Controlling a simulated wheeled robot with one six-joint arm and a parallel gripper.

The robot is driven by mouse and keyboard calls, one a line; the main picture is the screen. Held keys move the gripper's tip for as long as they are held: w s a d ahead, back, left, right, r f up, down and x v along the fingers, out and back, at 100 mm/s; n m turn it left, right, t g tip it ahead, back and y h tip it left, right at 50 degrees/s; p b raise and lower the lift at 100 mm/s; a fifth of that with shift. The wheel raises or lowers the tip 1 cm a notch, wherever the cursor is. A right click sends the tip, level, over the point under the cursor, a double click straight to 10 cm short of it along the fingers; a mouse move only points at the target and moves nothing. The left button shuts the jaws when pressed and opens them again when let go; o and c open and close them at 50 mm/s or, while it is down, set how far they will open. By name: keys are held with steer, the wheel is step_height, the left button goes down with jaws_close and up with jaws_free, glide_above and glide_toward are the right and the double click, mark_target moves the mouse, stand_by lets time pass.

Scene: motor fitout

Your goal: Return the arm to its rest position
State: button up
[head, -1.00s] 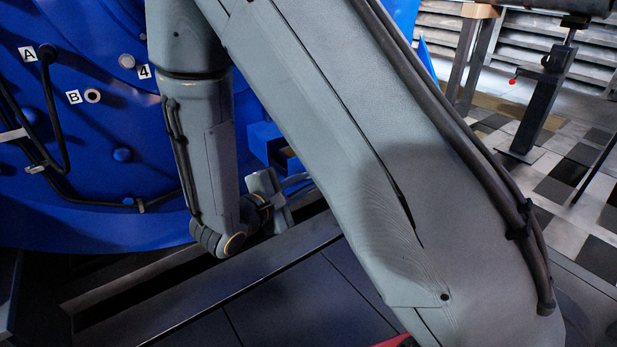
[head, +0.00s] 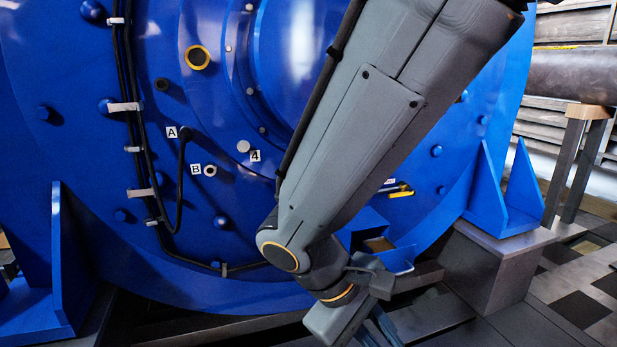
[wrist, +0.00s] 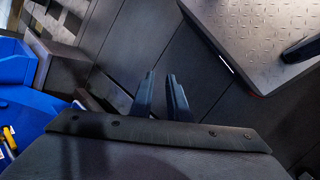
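My arm crosses the head view in front of the large blue motor (head: 330,30), bent at a joint low in the picture. My gripper (head: 384,332) hangs below that joint, partly cut off by the bottom edge. In the wrist view the two dark fingers of my gripper (wrist: 160,75) stand apart with nothing between them. They point over dark floor panels and touch nothing that I can see.
Labels A (head: 172,132), B (head: 195,169) and 4 (head: 255,156) mark the motor face. A blue tray (head: 398,262) sits near my wrist, with a yellow-handled tool (head: 400,192) above. A tread-plate surface (wrist: 262,40) lies at the wrist view's upper right.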

steer(key=s+a+r+m+y+p, duration=0.1)
steer(key=s+a+r+y, duration=0.3)
steer(key=a, duration=0.3)
steer(key=s+a+r+y+p, duration=0.1)
steer(key=s+a+r+y, duration=0.3)
steer(key=a, duration=0.2)
steer(key=d+r+m+p, duration=0.3)
steer(key=d+r+p, duration=0.7)
steer(key=p, duration=0.8)
steer(key=d+r+m+h+p, duration=0.1)
steer(key=d+r+m+p, duration=0.3)
steer(key=d+r+p, duration=0.6)
step_height(320, 180, up, 8)
steer(key=p, duration=0.9)
steer(key=shift+s+f+h, duration=0.15)
steer(key=shift+f+h, duration=0.1)
steer(key=shift+h, duration=0.05)
